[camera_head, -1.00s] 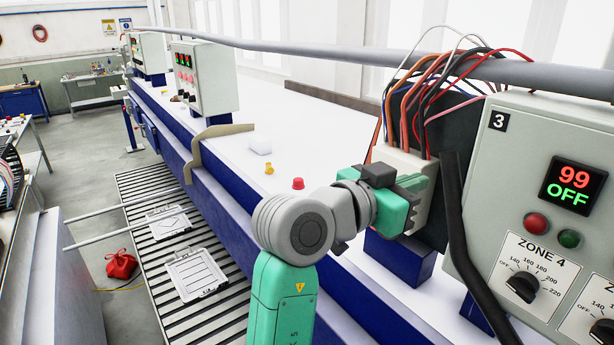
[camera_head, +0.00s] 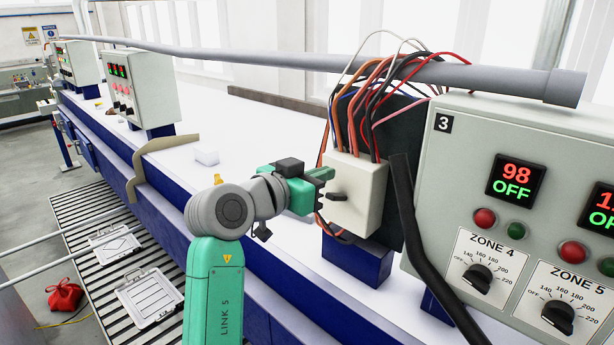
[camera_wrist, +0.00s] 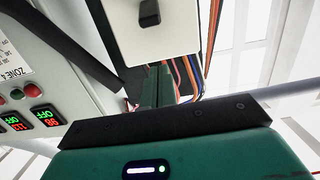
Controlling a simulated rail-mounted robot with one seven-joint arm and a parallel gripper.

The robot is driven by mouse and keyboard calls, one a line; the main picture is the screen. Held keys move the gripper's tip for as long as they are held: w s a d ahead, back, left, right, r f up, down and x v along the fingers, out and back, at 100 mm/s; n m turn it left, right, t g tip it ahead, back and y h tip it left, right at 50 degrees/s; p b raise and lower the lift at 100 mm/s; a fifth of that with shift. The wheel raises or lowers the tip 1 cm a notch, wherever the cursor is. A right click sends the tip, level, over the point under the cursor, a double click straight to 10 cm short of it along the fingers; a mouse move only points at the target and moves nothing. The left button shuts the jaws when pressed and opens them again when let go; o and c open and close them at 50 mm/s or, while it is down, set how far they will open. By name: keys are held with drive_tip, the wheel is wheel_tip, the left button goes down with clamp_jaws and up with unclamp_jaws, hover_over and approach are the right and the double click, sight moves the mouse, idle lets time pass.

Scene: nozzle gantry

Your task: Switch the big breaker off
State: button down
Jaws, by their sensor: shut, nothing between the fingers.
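The big breaker (camera_head: 353,206) is a cream box with a dark handle (camera_head: 338,196) on its front face, mounted on a dark panel. Coloured wires run into its top. My gripper (camera_head: 328,174) is at the box's upper left edge in the head view, above and left of the handle; its fingers are shut and empty. In the wrist view the breaker (camera_wrist: 178,34) and its dark handle (camera_wrist: 149,13) are at the top, with the shut green fingers (camera_wrist: 158,84) below them. I cannot tell whether the fingers touch the box.
A grey control box (camera_head: 450,170) marked 3, with displays and zone knobs, stands right of the breaker. A black bar (camera_head: 415,225) slants between them. A grey pipe (camera_head: 400,72) runs above.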

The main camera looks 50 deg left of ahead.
sight(347, 164)
drive_tip(key=w+p, duration=0.1)
drive_tip(key=w, duration=0.2)
drive_tip(key=shift+w, duration=0.4)
drive_tip(key=f, duration=0.1)
drive_tip(key=s+f, duration=0.1)
drive_tip(key=shift+a+f+p, duration=0.1)
drive_tip(key=shift+f+p, duration=0.25)
drive_tip(key=shift+s+f, duration=0.3)
drive_tip(key=shift+f, duration=0.35)
drive_tip(key=shift+f, duration=0.1)
